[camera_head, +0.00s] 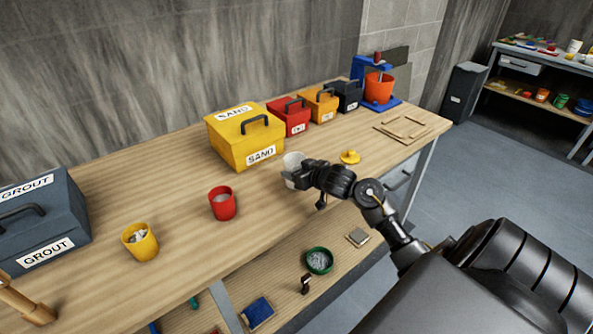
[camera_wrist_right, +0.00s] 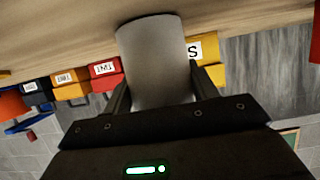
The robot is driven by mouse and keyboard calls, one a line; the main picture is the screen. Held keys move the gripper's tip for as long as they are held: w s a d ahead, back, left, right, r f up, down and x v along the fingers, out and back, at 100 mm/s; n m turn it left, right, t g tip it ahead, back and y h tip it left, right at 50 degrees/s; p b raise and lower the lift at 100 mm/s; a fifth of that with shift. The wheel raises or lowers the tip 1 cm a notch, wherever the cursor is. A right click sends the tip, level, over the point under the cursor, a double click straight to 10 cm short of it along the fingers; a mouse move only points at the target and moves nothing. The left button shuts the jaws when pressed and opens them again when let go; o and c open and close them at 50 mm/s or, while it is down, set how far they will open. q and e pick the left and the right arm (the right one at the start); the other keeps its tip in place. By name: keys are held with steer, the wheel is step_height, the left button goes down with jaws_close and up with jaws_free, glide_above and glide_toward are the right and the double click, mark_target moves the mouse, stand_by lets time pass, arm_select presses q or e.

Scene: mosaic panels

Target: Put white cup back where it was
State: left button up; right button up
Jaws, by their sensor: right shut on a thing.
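The white cup (camera_head: 292,165) is at the right half of the workbench, in front of the yellow SAND box, in the head view. My right gripper (camera_head: 300,178) is shut on it, coming from the right. In the right wrist view the cup (camera_wrist_right: 155,65) fills the space between the two fingers of my right gripper (camera_wrist_right: 160,92). The cup's lower part is partly hidden by the gripper in the head view. I cannot tell whether the cup touches the bench top. My left gripper is not in view.
On the workbench (camera_head: 175,185) stand a red cup (camera_head: 222,204), a yellow cup (camera_head: 141,242), a yellow SAND box (camera_head: 243,138) and a grey GROUT box (camera_head: 42,222). A small yellow object (camera_head: 349,157) lies right of the white cup.

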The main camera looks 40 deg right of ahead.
steer(key=shift+f, duration=0.2)
steer(key=o, duration=1)
steer(key=shift+r, duration=0.1)
steer(key=shift+r, duration=0.15)
steer(key=v, duration=1.2)
steer(key=shift+p, duration=0.4)
